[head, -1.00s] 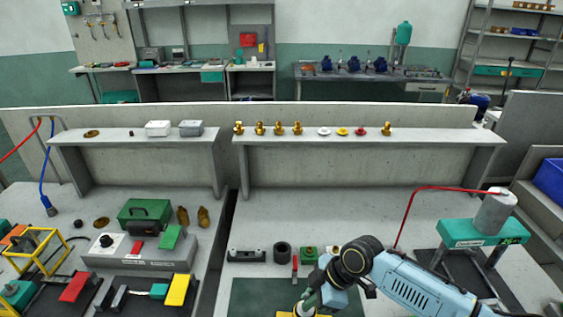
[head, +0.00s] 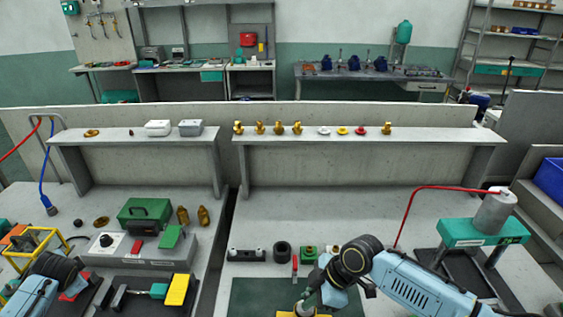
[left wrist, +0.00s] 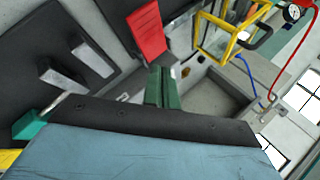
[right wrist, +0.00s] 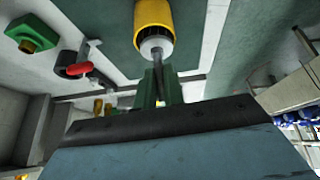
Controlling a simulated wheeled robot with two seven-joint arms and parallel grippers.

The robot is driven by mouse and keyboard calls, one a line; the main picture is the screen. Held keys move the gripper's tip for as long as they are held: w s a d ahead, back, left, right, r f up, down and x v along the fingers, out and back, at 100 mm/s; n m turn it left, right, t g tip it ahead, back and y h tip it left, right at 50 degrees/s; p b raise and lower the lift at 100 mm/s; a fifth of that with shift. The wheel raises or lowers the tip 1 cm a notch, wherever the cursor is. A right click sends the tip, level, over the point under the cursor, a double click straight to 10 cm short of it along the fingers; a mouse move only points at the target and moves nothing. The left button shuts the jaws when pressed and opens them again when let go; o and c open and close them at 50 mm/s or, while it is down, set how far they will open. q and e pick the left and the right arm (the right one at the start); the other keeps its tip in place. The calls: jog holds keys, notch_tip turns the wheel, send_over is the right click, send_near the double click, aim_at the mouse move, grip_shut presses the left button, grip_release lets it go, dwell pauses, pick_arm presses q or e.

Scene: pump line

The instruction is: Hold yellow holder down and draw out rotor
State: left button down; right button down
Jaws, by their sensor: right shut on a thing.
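The yellow holder (right wrist: 153,14) shows in the right wrist view as a round yellow body. It also shows at the bottom edge of the head view (head: 285,314), mostly cut off. The rotor (right wrist: 156,47) sits in its mouth, a pale round part with a thin grey shaft. My right gripper (right wrist: 160,84) is shut on the shaft; in the head view it is just above the holder. My left gripper (left wrist: 163,88) looks shut and empty, apart from the holder, over the left bench.
A red block (left wrist: 147,33) and a yellow frame (left wrist: 225,30) are near my left gripper. A black block (head: 247,255), a black ring (head: 282,251) and a green block (head: 309,254) stand behind the right gripper. A green stand (head: 485,232) is to the right.

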pick_arm(q)
jog(key=w+d+r+m+t+h, duration=0.2)
jog(key=w+d+r, duration=0.7)
jog(key=d+r, duration=0.15)
jog(key=m+g+h, duration=0.4)
jog(key=m+h, duration=0.4)
jog(key=h, duration=0.2)
send_over(285, 315)
jog(key=s+a, duration=0.1)
jog(key=a, duration=0.1)
notch_tip(285, 315, down, 12)
jog(key=shift+d+f, duration=0.1)
jog(key=shift+f, duration=3.2)
jog(key=shift+f, duration=0.7)
